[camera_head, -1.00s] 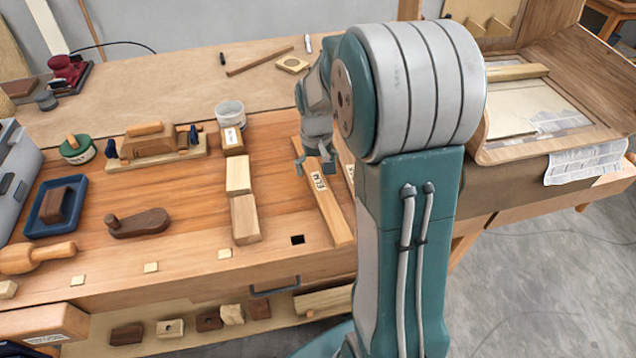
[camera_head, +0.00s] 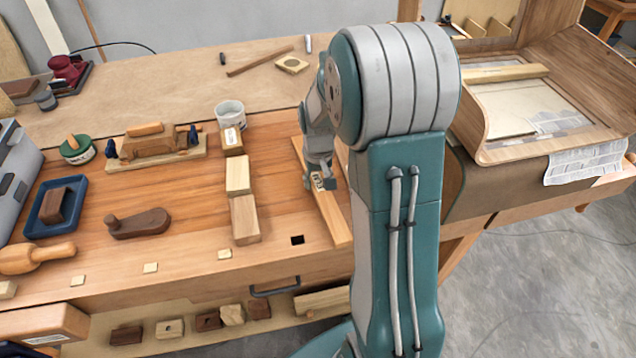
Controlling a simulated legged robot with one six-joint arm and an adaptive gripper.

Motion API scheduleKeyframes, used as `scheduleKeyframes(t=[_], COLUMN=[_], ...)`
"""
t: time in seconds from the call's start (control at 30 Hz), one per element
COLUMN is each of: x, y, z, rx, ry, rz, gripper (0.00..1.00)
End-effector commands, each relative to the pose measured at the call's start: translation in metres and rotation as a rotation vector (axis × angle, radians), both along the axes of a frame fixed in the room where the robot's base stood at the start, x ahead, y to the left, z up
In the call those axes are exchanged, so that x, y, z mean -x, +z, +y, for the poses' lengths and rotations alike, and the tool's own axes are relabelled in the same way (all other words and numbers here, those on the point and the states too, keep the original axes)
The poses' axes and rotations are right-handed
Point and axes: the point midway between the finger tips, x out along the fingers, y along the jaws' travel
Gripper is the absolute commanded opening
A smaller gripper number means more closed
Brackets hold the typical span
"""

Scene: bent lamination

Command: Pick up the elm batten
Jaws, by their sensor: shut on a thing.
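The elm batten (camera_head: 334,219) is a long, thin, pale wooden strip on the right part of the workbench, running from back to front. A white label with dark lettering, read as ELM a moment ago, is now partly covered. My gripper (camera_head: 320,184) is shut on the batten near its label, at about mid-length. The batten still appears to lie on the bench. My upper arm hides whatever lies just right of the batten, including most of a neighbouring strip.
A row of wooden blocks (camera_head: 243,219) stands left of the batten, with a white tub (camera_head: 230,115) behind. A square hole (camera_head: 297,240) is in the bench near the batten's front end. A curved wooden form (camera_head: 500,150) stands at the right. Bench between blocks and batten is clear.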

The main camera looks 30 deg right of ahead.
Motion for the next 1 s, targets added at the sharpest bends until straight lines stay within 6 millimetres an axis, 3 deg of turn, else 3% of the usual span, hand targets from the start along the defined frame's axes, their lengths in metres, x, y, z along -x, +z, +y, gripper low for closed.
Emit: scheduleKeyframes(t=[0.27, 0.47, 1.0], x=[0.000, 0.000, 0.051], y=[0.005, 0.031, 0.098], z=[0.000, 0.000, -0.044], rx=[0.000, 0.001, 0.000], ry=[0.000, 0.000, -0.005], rz=[0.000, -0.004, -0.001], gripper=[0.00, 0.00, 0.00])
